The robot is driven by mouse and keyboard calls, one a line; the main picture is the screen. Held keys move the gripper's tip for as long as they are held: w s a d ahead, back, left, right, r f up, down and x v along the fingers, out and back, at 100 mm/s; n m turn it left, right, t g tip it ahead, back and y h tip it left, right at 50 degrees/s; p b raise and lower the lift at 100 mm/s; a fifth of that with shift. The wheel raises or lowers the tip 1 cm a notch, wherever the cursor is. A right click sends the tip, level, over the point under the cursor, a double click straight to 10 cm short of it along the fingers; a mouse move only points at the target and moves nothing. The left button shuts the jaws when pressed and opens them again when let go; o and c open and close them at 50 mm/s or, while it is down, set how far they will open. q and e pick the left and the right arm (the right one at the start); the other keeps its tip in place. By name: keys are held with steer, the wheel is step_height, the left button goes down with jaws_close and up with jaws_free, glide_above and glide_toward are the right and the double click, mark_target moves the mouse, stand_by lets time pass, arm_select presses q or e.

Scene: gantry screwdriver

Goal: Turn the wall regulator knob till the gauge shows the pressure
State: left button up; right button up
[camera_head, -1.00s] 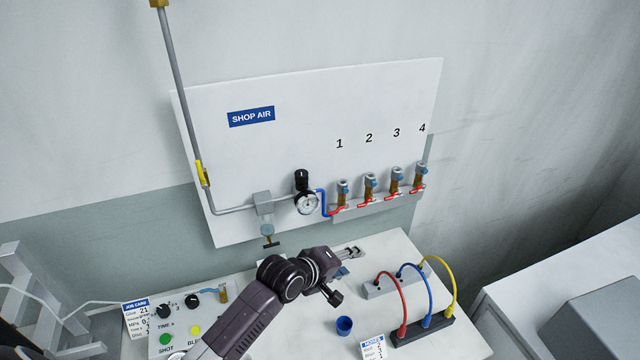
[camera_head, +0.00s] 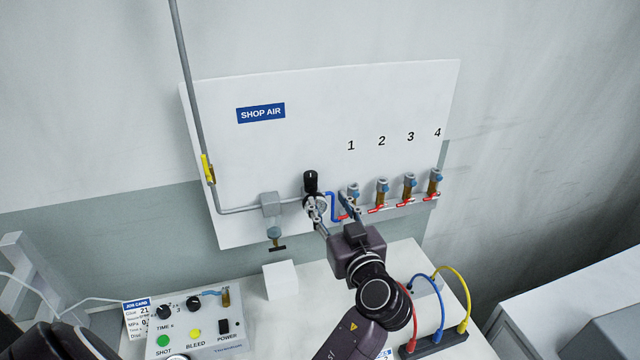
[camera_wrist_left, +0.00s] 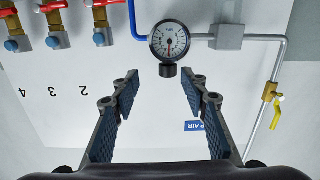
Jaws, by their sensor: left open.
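The black regulator knob (camera_head: 311,182) stands above the round white gauge (camera_head: 321,203) on the wall panel. My left gripper (camera_head: 331,206) is in front of them and covers part of the gauge. In the left wrist view, which is upside down, the gauge (camera_wrist_left: 169,41) shows whole, with a red needle pointing down in the picture; its numbers are too small to read. The knob (camera_wrist_left: 168,71) shows just below it, between the tips of my open left gripper (camera_wrist_left: 164,79). The fingers appear apart from the knob. My right gripper is not in view.
Several valves with red handles (camera_head: 376,210) line the panel right of the gauge. A grey pipe (camera_head: 190,90) with a yellow handle (camera_head: 207,168) runs at left.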

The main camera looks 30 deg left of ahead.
mark_target(312, 179)
arm_select(q)
steer(key=shift+y, duration=0.5)
steer(key=w+a+p, duration=0.1)
steer(key=a, duration=0.1)
steer(key=w+a+r+p, duration=0.1)
steer(key=a, duration=0.1)
steer(key=w+a+r+p, duration=0.1)
steer(key=a, duration=0.1)
steer(key=shift+w+p, duration=0.1)
steer(key=shift+p, duration=0.2)
steer(key=shift+w+a+f, duration=0.2)
steer(key=shift+w+a, duration=0.05)
steer(key=shift+c, duration=0.3)
jaws_close()
